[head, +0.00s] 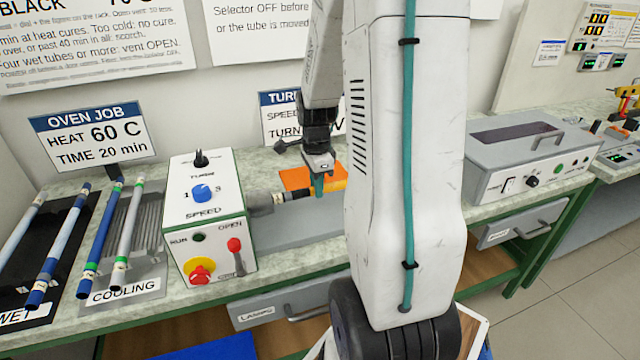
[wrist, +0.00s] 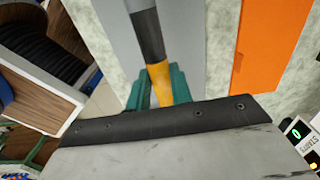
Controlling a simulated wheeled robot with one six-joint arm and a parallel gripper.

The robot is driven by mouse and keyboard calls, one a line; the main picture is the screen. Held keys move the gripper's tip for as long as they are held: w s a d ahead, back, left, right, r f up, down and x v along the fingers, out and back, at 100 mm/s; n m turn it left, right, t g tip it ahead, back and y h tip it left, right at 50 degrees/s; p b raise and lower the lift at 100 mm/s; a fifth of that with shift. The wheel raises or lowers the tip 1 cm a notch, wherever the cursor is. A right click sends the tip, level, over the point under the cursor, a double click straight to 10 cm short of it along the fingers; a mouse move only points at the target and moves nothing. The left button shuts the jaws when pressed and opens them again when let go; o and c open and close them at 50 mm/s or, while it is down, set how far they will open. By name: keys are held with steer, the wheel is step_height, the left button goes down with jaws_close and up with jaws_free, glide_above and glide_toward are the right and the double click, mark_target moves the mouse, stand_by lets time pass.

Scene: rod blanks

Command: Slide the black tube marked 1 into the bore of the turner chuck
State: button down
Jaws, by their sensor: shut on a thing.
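My gripper (head: 318,188) has its teal fingers shut on a tube with a black section (head: 297,194) and a yellow-orange section. The wrist view shows the fingers (wrist: 160,92) around the yellow part, with the black part (wrist: 147,35) reaching away. No number is legible on it. The turner (head: 208,215) is a white box with a green edge. Its grey chuck (head: 260,204) sticks out from its right side. The tube lies roughly level, its left end at the chuck's mouth. I cannot tell whether the end is inside the bore.
An orange panel (head: 297,178) lies behind the tube. The cooling rack (head: 150,240) and the wet rack (head: 48,300), both with tubes, are at the left. A grey oven-like box (head: 525,150) stands at the right. My arm hides the middle of the bench.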

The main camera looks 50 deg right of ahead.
steer(key=shift+w+a, duration=0.35)
steer(key=shift+a, duration=0.2)
steer(key=c, duration=1.2)
jaws_free()
steer(key=shift+o, duration=0.2)
steer(key=shift+r, duration=0.1)
step_height(320, 180, up, 8)
steer(key=shift+f, duration=0.2)
